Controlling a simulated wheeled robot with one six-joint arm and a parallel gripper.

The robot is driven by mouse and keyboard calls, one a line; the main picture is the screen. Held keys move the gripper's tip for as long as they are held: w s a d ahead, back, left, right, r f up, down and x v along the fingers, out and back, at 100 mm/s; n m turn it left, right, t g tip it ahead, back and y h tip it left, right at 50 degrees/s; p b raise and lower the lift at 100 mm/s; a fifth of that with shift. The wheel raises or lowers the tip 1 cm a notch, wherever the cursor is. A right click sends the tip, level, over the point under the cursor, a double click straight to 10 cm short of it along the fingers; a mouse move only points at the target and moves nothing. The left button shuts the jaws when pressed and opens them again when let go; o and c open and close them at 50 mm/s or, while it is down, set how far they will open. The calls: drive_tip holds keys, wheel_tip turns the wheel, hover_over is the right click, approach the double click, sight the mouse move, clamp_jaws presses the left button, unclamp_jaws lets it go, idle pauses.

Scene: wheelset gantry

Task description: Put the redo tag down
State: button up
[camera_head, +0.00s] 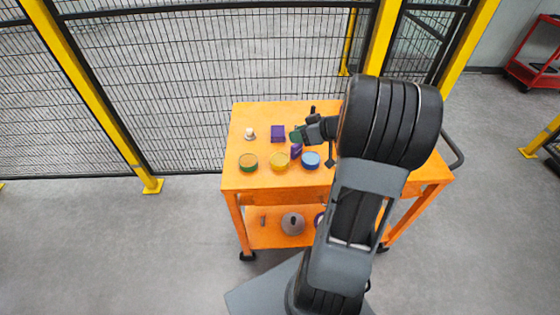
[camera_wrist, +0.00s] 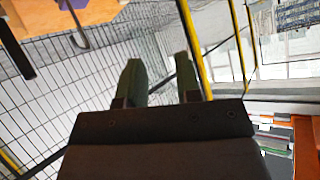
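My gripper (camera_head: 297,135) is over the orange cart's top, near its middle, with a dark green part at its tip. In the wrist view my gripper (camera_wrist: 161,68) has its two fingers apart, with a clear gap and nothing seen between them. I cannot make out which item is the redo tag. A purple square (camera_head: 278,131) lies on the cart (camera_head: 236,178) left of the gripper. Another small purple thing (camera_head: 296,151) shows just below the gripper tip. Whether it touches the gripper I cannot tell.
A small white-topped piece (camera_head: 249,134) stands at the left. A mesh fence (camera_head: 220,65) with yellow posts runs behind. My arm hides the cart's right part.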

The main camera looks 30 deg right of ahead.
drive_tip(key=s+a+r+m+g+h, duration=0.1)
drive_tip(key=s+a+r+g+h, duration=0.1)
drive_tip(key=s+a, duration=0.4)
drive_tip(key=s+a+r+m+g+h, duration=0.2)
drive_tip(key=s+a, duration=0.5)
drive_tip(key=a, duration=0.4)
drive_tip(key=shift+a+r+g+h, duration=0.25)
drive_tip(key=shift+r+g+h, duration=0.15)
drive_tip(key=shift+g+h, duration=0.5)
drive_tip(key=shift+s+r+m+h, duration=0.2)
drive_tip(key=shift+s+m+h, duration=0.1)
drive_tip(key=shift+s+m, duration=0.15)
drive_tip(key=shift+c, duration=1.2)
